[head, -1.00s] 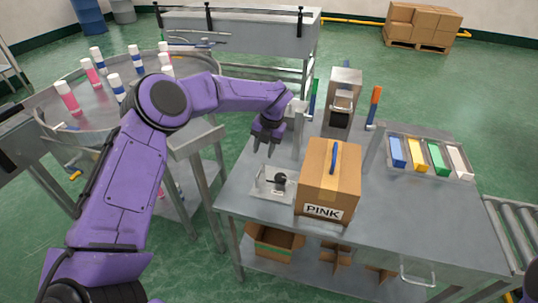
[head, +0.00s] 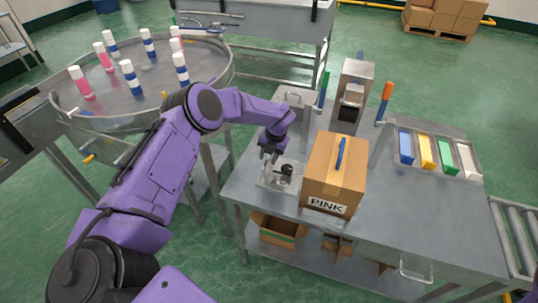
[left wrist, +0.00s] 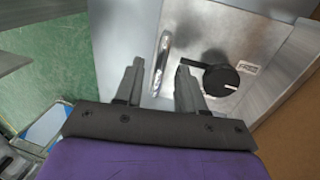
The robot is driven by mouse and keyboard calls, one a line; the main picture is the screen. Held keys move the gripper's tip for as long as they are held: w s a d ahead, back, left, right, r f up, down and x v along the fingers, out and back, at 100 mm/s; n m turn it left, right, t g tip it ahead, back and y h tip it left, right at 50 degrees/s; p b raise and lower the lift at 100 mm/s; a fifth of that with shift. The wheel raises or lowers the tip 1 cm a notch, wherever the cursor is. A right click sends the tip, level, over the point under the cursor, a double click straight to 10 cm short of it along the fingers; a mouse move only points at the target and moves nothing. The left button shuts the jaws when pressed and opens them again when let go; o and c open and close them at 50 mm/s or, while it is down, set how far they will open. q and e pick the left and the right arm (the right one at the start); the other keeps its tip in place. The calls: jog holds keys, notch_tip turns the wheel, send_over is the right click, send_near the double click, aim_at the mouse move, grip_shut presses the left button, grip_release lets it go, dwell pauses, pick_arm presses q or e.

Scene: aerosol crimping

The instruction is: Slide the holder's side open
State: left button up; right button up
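The holder (head: 268,184) is a small pale metal fixture near the left front of the steel table, with a black knob (head: 286,170) on it. In the left wrist view, the holder's plate (left wrist: 200,42) carries an upright metal bar handle (left wrist: 161,62), with the black knob (left wrist: 220,78) to its right. My left gripper (head: 269,157) points down over the holder. In the left wrist view, its fingers (left wrist: 158,78) are apart, with the bar handle showing between them and visible gaps on both sides. My right gripper is out of view.
A cardboard box (head: 333,176) marked PINK stands just right of the holder. A steel press (head: 353,97) stands behind it. Coloured bins (head: 427,151) sit at the table's right. A round table (head: 130,110) with several pink and blue cans stands at left.

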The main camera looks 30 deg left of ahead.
pick_arm(q)
grip_shut()
jog(key=shift+a+f, duration=0.15)
jog(key=shift+a, duration=0.05)
jog(key=a+b, duration=0.3)
jog(key=shift+s+f, duration=0.15)
jog(key=shift+s, duration=0.1)
jog(key=shift+s+a+r+b, duration=0.15)
jog(key=shift+s+a, duration=0.05)
jog(key=shift+a, duration=0.4)
jog(key=shift+s+a+r+b, duration=0.1)
jog(key=shift+s+a+b, duration=0.1)
jog(key=shift+a, duration=0.4)
jog(key=shift+r, duration=0.15)
grip_release()
jog(key=shift+a, duration=0.2)
